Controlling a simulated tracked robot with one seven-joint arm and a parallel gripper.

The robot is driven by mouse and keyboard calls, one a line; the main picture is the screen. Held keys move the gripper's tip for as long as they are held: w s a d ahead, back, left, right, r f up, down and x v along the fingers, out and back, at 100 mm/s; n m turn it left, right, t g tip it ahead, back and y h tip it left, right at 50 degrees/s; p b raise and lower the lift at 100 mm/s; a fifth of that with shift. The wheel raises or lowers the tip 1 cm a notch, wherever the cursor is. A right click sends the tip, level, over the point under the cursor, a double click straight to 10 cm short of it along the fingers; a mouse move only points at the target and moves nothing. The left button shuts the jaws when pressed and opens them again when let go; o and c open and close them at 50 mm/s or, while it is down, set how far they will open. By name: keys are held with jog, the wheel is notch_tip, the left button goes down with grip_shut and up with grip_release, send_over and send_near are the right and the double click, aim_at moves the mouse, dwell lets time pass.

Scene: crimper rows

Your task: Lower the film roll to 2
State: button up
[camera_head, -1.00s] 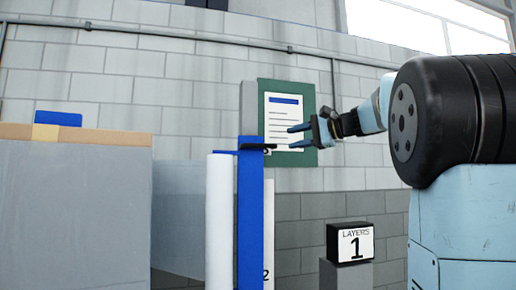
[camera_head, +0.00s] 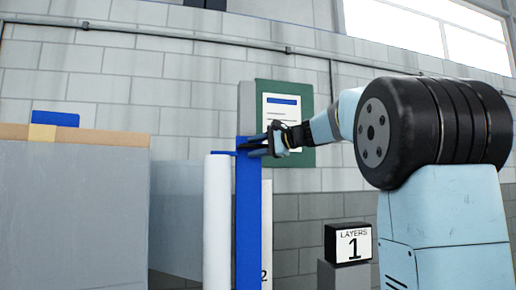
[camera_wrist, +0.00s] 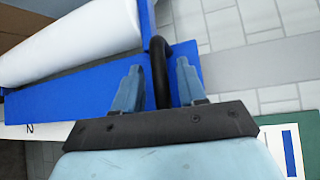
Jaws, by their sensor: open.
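The white film roll (camera_head: 217,220) stands upright beside the blue post (camera_head: 248,215) in the head view. In the wrist view the film roll (camera_wrist: 75,45) lies along the blue post (camera_wrist: 85,95). A black handle (camera_wrist: 161,70) sticks out from the post near its top. My gripper (camera_head: 262,146) is at the top of the post. In the wrist view my gripper (camera_wrist: 158,78) is open, with the handle between its two fingers and a gap showing on the right. A white scale strip (camera_head: 267,235) behind the post shows a 2 near its visible lower part.
A grey wrapped load (camera_head: 70,215) with a cardboard top stands at the left, with translucent film (camera_head: 178,215) stretching toward the roll. A black "LAYERS 1" sign (camera_head: 349,243) stands on a grey pedestal at the right. A green board (camera_head: 300,155) is on the wall behind.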

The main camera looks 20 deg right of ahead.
jog(key=shift+c, duration=0.5)
grip_shut()
